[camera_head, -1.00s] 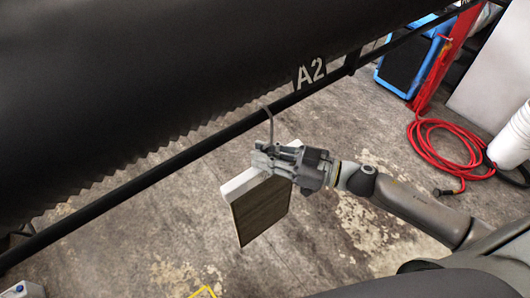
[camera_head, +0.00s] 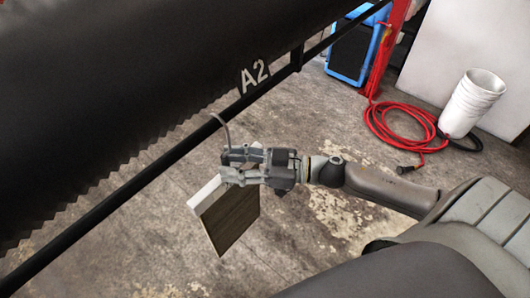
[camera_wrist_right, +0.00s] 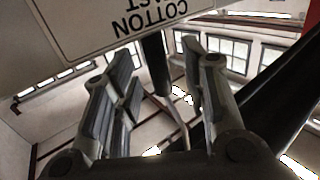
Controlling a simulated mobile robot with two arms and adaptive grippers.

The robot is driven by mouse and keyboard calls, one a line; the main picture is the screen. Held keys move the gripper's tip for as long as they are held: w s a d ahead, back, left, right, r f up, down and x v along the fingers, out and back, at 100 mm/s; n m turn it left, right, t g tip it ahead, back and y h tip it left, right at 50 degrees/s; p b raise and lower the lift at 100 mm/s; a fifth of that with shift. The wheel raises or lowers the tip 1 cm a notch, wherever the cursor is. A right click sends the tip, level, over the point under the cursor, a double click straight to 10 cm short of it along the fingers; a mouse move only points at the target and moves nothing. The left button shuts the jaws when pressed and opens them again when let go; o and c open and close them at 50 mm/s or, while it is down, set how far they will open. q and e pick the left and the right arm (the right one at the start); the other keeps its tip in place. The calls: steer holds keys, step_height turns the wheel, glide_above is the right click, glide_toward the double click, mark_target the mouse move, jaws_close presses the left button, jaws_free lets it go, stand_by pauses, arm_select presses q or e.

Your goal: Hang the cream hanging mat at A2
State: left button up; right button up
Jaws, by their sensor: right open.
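The hanging mat (camera_head: 232,215) is a flat board with a pale top edge and a dark brown face in the head view. Its grey hook (camera_head: 222,130) rises to the black rail (camera_head: 150,175) and appears to curve over it, left of and below the white A2 mark (camera_head: 253,76). My right gripper (camera_head: 226,168) is open, its fingers at the hook's stem just above the mat. In the right wrist view the mat's pale lettered face (camera_wrist_right: 105,28) fills the upper left, and a thin stem (camera_wrist_right: 177,120) shows between the open fingers. My left gripper is out of view.
A large black ribbed sheet (camera_head: 110,90) slopes above the rail. Behind to the right are a blue box (camera_head: 347,53), a red post (camera_head: 391,45), a coiled red hose (camera_head: 395,128) and white buckets (camera_head: 472,103). The concrete floor below the rail is mostly clear.

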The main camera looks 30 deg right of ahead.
steer(key=v, duration=1)
steer(key=shift+d, duration=0.15)
